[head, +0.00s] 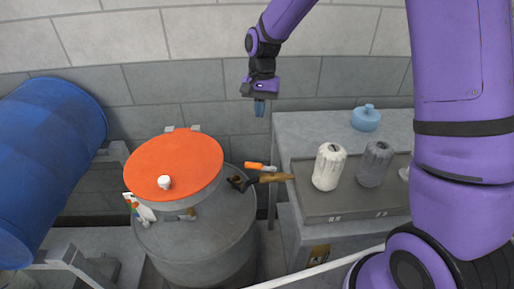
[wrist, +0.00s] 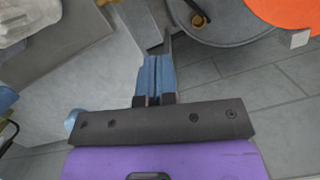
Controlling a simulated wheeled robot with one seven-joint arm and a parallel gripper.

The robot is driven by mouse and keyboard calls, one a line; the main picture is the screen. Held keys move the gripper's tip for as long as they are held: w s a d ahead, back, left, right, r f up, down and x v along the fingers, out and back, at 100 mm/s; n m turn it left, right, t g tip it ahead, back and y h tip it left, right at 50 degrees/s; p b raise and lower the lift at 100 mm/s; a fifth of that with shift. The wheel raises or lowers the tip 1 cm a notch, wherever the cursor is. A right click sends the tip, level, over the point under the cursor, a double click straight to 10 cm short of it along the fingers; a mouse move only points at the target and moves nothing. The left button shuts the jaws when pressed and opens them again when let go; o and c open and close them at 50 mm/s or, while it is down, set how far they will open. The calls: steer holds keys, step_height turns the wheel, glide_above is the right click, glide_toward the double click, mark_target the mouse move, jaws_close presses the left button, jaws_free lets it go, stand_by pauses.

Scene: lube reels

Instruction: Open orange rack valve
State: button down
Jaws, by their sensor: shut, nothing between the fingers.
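I cannot make out an orange rack valve for certain in either view. The clearest orange thing is the round orange lid (head: 172,160) on the grey drum (head: 200,245); its edge also shows at the top right of the wrist view (wrist: 285,12). A blue barrel (head: 45,150) lies on a rack at the left, with no valve visible on it. My gripper (head: 259,107) hangs high in front of the back wall, right of the drum and apart from everything. Its blue fingers (wrist: 155,65) are shut together and empty.
A grey bench (head: 335,205) at the right bears a white bottle (head: 329,168), a grey bottle (head: 375,165) and a blue jug (head: 366,118). The space around my gripper is free.

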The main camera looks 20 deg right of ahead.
glide_toward(260, 167)
steer(key=w+f, duration=0.4)
steer(key=f, duration=0.2)
steer(key=shift+s+a+f, duration=0.25)
steer(key=shift+s+f, duration=0.1)
steer(key=shift+s, duration=0.25)
steer(key=shift+s+a+f, duration=0.25)
steer(key=shift+s+f, duration=0.1)
steer(key=shift+s, duration=0.25)
steer(key=shift+s+a+n+h, duration=0.15)
steer(key=shift+s+a+n, duration=0.15)
steer(key=shift+n, duration=0.55)
steer(key=shift+s+a+n+h, duration=0.2)
steer(key=shift+s+n, duration=0.15)
steer(key=shift+n, duration=0.5)
steer(key=shift+w, duration=0.1)
